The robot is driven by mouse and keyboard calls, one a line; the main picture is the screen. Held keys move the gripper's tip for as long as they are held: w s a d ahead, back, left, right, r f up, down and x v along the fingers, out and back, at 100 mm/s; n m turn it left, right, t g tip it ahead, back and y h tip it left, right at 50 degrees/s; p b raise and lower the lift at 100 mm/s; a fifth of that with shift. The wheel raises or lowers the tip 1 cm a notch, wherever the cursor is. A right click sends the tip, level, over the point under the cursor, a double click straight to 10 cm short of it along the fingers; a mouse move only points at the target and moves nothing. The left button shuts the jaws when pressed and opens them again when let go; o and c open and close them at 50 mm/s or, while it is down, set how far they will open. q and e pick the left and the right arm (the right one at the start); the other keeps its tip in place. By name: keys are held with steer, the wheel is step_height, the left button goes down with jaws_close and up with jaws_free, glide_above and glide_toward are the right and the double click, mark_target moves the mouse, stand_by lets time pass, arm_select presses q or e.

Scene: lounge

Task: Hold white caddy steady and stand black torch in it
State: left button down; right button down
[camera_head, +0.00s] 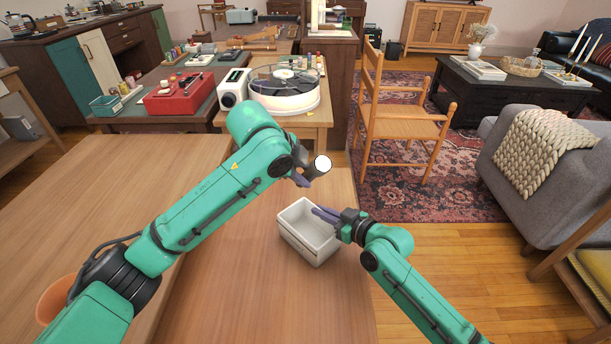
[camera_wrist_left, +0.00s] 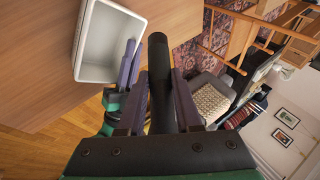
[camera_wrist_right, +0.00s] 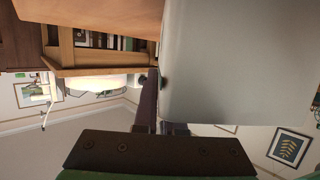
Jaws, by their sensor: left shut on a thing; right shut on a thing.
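The white caddy (camera_head: 318,246) stands upright on the wooden table near its right edge and looks empty. My right gripper (camera_head: 324,215) is shut on the caddy's right-hand wall; in the right wrist view the caddy's pale wall (camera_wrist_right: 235,65) fills much of the picture. My left gripper (camera_head: 305,178) is shut on the black torch (camera_head: 312,170), whose white round end shows in the head view. The torch is held in the air above and beyond the caddy. In the left wrist view the torch (camera_wrist_left: 158,75) sits between the fingers, apart from the caddy (camera_wrist_left: 100,42).
The wooden table (camera_head: 230,290) is mostly bare. An orange bowl (camera_head: 55,300) is partly hidden behind my left arm. A turntable (camera_head: 284,88) stands on another table beyond, and a wooden chair (camera_head: 405,125) stands on the rug to the right.

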arm_select(q)
steer(key=n, duration=0.2)
steer(key=n+g, duration=0.1)
steer(key=shift+s+r+h, duration=0.2)
steer(key=shift+s+h, duration=0.1)
step_height(320, 180, down, 11)
steer(key=s+n+h, duration=0.2)
steer(key=n, duration=0.3)
steer(key=shift+d+f, duration=0.15)
steer(key=shift+f, duration=0.05)
steer(key=shift+s, duration=0.1)
steer(key=c, duration=0.5)
jaws_free()
steer(key=v, duration=1.2)
steer(key=shift+w+r, duration=0.15)
steer(key=shift+w, duration=0.05)
